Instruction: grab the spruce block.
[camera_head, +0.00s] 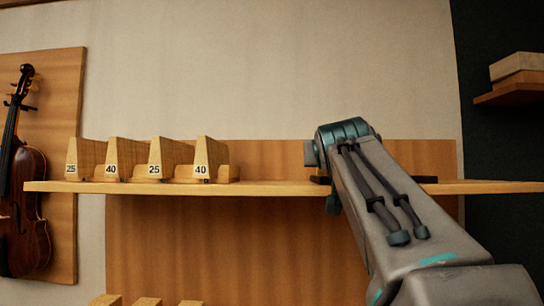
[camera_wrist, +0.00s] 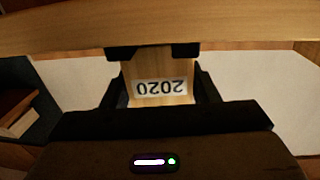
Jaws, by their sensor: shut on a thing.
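A pale wooden block (camera_wrist: 158,72) marked 2020 sits between the dark fingers of my gripper (camera_wrist: 153,52) in the wrist view. The label reads upside down there. The fingers are shut on the block, one on each side. I take it to be the spruce block, though nothing on it names the wood. In the head view my arm hides the block and most of the gripper, at the right part of the wooden shelf (camera_head: 270,188). Whether the block still touches the shelf I cannot tell.
Several wedge-shaped blocks labelled 25 and 40 (camera_head: 203,158) stand on the shelf's left part. The shelf between them and my arm is clear. A violin (camera_head: 22,205) hangs at left. Stacked boards (camera_head: 518,68) lie on a small shelf at upper right.

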